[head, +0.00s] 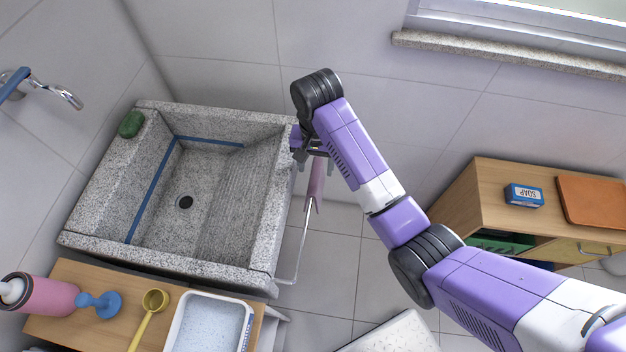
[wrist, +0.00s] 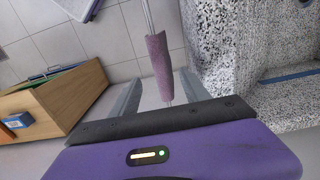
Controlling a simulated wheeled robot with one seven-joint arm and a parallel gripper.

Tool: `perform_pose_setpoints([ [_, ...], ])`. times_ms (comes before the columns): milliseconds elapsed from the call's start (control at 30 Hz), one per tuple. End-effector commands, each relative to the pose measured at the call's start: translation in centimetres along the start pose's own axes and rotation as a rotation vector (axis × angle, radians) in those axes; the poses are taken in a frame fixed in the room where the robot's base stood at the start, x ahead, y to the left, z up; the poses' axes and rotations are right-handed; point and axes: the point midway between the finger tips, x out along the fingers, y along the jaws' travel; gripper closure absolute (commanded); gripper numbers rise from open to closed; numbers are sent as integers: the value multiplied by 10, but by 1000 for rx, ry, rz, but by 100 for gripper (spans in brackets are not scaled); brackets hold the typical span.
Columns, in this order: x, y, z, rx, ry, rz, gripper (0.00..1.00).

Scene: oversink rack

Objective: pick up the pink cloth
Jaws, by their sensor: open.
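The pink cloth (head: 316,182) hangs over a thin white rail (head: 302,240) at the right side of the stone sink. It also shows in the wrist view (wrist: 158,62), as a narrow mauve strip along the rail. My gripper (head: 314,152) is at the far end of the cloth in the head view, beside the sink's right wall; the arm hides part of it. In the wrist view my gripper (wrist: 159,80) is open, with the cloth seen between its two grey fingers. I cannot tell how far the cloth lies beyond the fingertips.
The granite sink (head: 270,220) stands close on the left. A green soap (head: 131,124) lies on its rim. A wooden cabinet (head: 450,200) with a blue soap box (head: 524,195) is at right. A wooden stand with a white basin (head: 178,322) is in front. Tiled floor lies between.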

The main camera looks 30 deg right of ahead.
Motion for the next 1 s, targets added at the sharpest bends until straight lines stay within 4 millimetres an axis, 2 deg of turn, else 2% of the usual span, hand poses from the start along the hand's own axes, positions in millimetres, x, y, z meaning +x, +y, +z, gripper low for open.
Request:
perform_pose_setpoints([
  [400,50,-2,1,0,0,0,46],
  [700,55,-2,1,-1,1,-1,46],
  [900,54,-2,1,-1,2,-1,85],
  [1000,54,-2,1,-1,2,-1,100],
])
